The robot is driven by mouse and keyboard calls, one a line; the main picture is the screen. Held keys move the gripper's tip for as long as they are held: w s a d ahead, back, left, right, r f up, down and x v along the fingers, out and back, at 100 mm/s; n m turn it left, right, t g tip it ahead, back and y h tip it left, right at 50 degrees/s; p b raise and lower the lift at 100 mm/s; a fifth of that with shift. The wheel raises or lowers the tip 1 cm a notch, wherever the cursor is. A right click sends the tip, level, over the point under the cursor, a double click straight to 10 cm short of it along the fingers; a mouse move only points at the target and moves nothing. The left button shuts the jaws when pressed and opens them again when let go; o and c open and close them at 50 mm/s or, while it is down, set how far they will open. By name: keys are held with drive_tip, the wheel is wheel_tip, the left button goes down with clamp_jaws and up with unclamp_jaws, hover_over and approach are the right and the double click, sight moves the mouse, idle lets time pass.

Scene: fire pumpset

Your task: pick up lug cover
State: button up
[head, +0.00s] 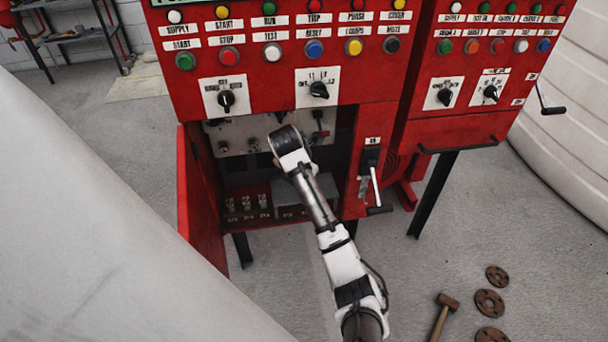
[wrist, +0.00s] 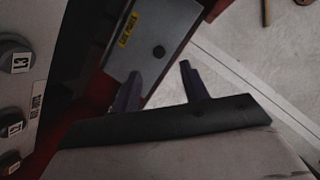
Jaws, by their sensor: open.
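A grey plate-like cover (wrist: 170,32), which I take for the lug cover, shows at the top of the wrist view. It has a yellow label, too blurred to read surely, and a dark round knob or hole. In the head view, a grey cover (head: 288,195) that seems to be the same one sits low in the open cabinet bay, partly behind my arm. My gripper (wrist: 161,69) is open and empty, with its two dark fingers apart and pointing towards the cover's lower edge. I cannot tell whether they touch it. In the head view my arm hides the fingers.
The red cabinet (head: 285,85) surrounds the bay, with its open door (head: 200,200) at the left. A lever handle (head: 375,187) stands right of the bay. Round labelled studs (wrist: 18,62) lie close at the wrist view's left. A hammer (head: 443,315) and rusty flanges (head: 489,302) lie on the floor.

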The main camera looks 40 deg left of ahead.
drive_tip(key=p+x, duration=0.1)
drive_tip(key=x, duration=0.7)
drive_tip(key=shift+p, duration=0.35)
clamp_jaws()
